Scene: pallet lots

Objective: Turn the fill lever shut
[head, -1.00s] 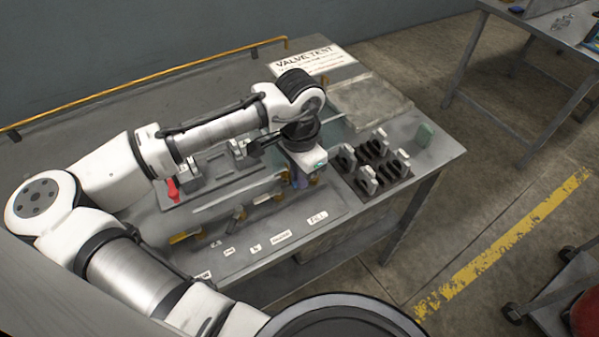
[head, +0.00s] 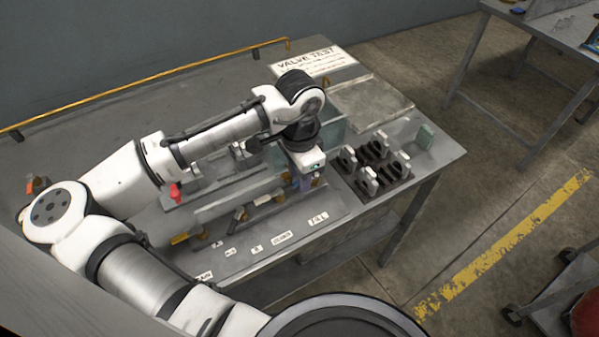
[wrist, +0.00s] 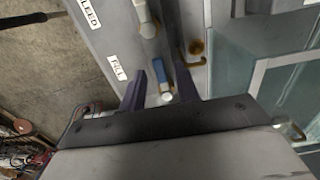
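The fill lever (wrist: 160,72) shows in the wrist view as a short blue handle with a pale rounded end, beside the FILL label (wrist: 117,67). My gripper (wrist: 162,82) is open, with one dark purple finger on each side of the lever. There are visible gaps, so the fingers do not look closed on it. In the head view my gripper (head: 304,182) points down at the right end of the lever row, just behind the FILL label (head: 318,218). The lever is mostly hidden there.
Another lever with a pale handle (wrist: 147,18) stands next to the fill lever, near the BLEED label (wrist: 88,15). A brass fitting (wrist: 195,47) and a glass tank (wrist: 272,85) lie on the other side. A dark rack (head: 372,160) stands to the right on the bench.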

